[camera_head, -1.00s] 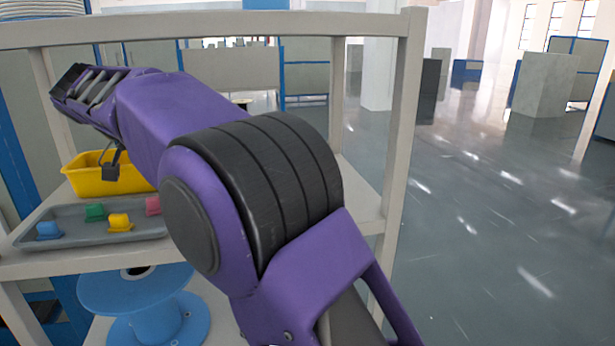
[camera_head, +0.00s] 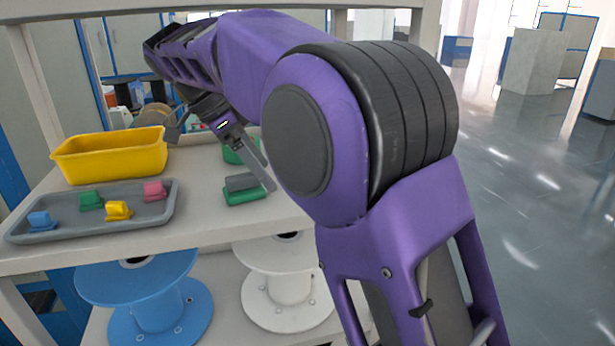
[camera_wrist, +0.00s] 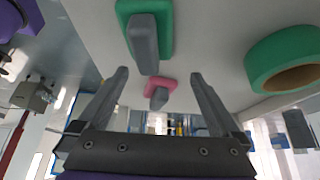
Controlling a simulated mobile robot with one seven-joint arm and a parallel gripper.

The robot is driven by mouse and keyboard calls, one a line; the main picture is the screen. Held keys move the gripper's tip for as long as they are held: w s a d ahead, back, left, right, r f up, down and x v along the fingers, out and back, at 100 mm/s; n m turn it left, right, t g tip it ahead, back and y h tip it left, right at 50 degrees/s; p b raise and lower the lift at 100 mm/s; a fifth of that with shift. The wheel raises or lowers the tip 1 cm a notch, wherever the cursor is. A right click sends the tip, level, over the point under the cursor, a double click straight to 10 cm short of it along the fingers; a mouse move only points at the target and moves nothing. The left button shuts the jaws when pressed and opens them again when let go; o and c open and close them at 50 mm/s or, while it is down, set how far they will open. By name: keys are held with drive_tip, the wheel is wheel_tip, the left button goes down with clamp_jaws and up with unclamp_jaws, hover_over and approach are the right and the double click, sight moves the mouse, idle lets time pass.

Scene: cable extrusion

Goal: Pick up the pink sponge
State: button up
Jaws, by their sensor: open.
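The pink sponge (camera_wrist: 170,82), a pink base with a grey grip (camera_wrist: 158,97), lies on the pale shelf in the wrist view. It shows between my gripper's two spread fingers (camera_wrist: 158,75). The fingers are open and empty, and I cannot tell how far above the shelf they are. In the head view my gripper (camera_head: 221,160) hangs over the shelf. I cannot make out the pink sponge there; my arm covers part of the shelf.
A green sponge with a grey grip (camera_head: 245,196) and a green ring (camera_head: 232,154) are near my gripper. A yellow bin (camera_head: 110,158) and a grey tray (camera_head: 65,226) with small coloured pieces stand at left. A shelf post (camera_head: 35,90) rises behind. Blue and white spools sit below.

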drive_tip(key=d, duration=0.2)
drive_tip(key=w+d, duration=0.1)
drive_tip(key=d, duration=0.2)
drive_tip(key=w+d, duration=0.1)
drive_tip(key=d, duration=0.2)
drive_tip(key=shift+w+f, duration=0.1)
drive_tip(key=shift+w, duration=0.05)
drive_tip(key=shift+d+f, duration=0.15)
drive_tip(key=shift+f, duration=0.25)
drive_tip(key=shift+w, duration=0.1)
drive_tip(key=c, duration=1.4)
